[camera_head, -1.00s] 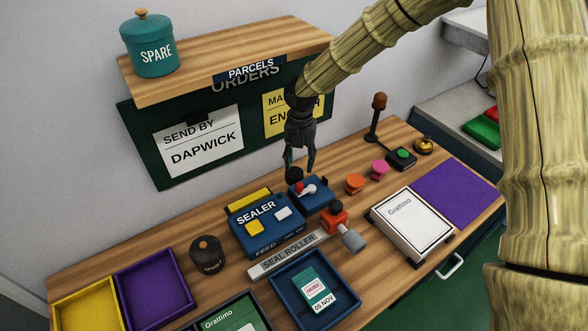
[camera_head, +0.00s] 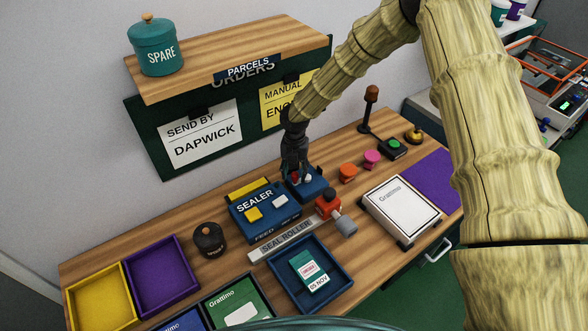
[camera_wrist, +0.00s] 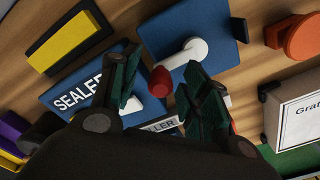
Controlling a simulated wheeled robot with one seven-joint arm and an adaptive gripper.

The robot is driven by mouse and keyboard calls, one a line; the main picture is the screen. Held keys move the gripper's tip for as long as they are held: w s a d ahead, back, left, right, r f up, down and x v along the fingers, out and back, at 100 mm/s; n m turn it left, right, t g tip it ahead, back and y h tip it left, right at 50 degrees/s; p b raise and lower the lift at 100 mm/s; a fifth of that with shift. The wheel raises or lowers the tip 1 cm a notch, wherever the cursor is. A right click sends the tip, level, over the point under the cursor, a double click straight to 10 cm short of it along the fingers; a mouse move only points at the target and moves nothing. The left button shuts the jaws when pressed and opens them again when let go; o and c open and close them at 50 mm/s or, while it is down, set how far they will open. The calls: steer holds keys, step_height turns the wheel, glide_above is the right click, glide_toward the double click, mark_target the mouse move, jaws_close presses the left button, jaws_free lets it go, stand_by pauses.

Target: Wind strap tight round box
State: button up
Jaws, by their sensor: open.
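A blue device (camera_head: 304,184) with a white crank ending in a red knob stands behind the sealer; its crank (camera_wrist: 188,52) and red knob (camera_wrist: 161,80) show clearly in the wrist view. My gripper (camera_head: 299,174) is low over this device, pointing down. In the wrist view my gripper (camera_wrist: 162,86) is open, with the red knob between its green-padded fingers; I cannot tell whether they touch it. A white box (camera_head: 402,208) marked Grattimo lies flat at the right of the bench; its corner (camera_wrist: 298,112) shows in the wrist view. I cannot make out a strap around it.
The blue sealer (camera_head: 263,212) stands close left of the device. A red and grey hand roller (camera_head: 333,210), orange knob (camera_head: 347,173) and pink knob (camera_head: 371,159) are to its right. A blue tray (camera_head: 340,287) is in front. A shelf (camera_head: 225,55) overhangs the back.

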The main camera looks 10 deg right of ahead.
steer(key=shift+s+r, duration=0.5)
steer(key=shift+s, duration=0.4)
steer(key=shift+w+f, duration=0.65)
steer(key=shift+w, duration=0.05)
steer(key=c, duration=0.6)
steer(key=shift+w, duration=0.1)
steer(key=c, duration=0.3)
steer(key=shift+s+r, duration=0.25)
steer(key=shift+r, duration=0.05)
jaws_close()
